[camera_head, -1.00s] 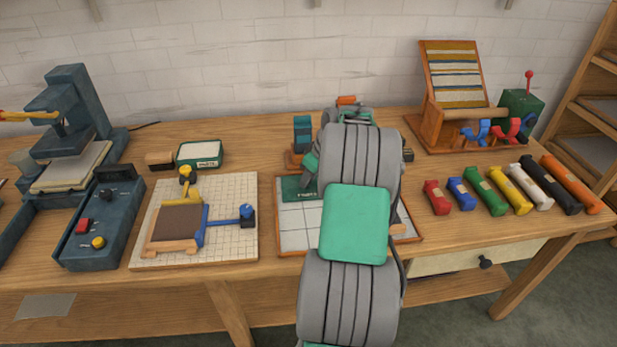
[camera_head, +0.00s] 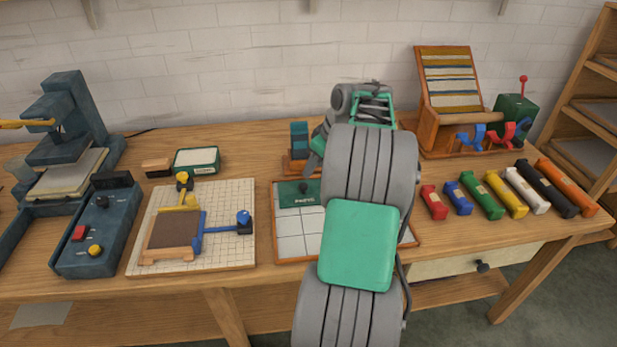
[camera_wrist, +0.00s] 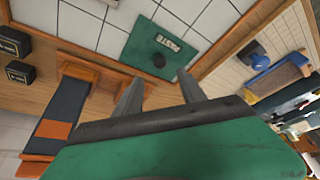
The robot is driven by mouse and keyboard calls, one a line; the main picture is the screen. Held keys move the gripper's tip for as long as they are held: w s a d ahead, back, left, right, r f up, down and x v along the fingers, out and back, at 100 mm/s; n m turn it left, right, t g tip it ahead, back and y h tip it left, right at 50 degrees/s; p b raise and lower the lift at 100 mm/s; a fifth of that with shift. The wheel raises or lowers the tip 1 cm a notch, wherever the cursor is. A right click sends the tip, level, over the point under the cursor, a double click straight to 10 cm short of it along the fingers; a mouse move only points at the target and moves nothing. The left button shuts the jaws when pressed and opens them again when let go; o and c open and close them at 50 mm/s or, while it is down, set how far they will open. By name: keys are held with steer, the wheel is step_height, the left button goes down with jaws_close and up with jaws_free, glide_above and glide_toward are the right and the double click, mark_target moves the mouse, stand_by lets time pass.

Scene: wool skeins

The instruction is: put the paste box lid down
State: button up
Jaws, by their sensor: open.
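The paste box lid (camera_head: 290,200), a flat green plate with a dark knob and the word PASTE, lies on the far left corner of a white gridded tray (camera_head: 287,242). In the wrist view the lid (camera_wrist: 143,36) lies flat, with its knob upward. My gripper (camera_wrist: 158,90) is open and empty; its two fingers point toward the lid and stand apart from the knob. In the head view my arm hides the fingertips and part of the tray. A white box with a green rim (camera_head: 197,170) stands at the back left.
Left of the tray is a gridded board (camera_head: 230,260) with a brown block and blue and yellow parts. A teal-and-wood stand (camera_head: 299,150) is close behind the tray. Several coloured skeins (camera_head: 483,195) lie to the right, before a wooden rack (camera_head: 450,85).

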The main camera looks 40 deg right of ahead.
steer(key=a+r+g, duration=0.1)
steer(key=a+r, duration=0.1)
steer(key=a, duration=1)
steer(key=a+r, duration=0.2)
steer(key=a, duration=1)
steer(key=s+a+f+m+p, duration=0.2)
steer(key=s+a, duration=1.1)
steer(key=shift+s+h, duration=0.3)
steer(key=shift+h, duration=0.1)
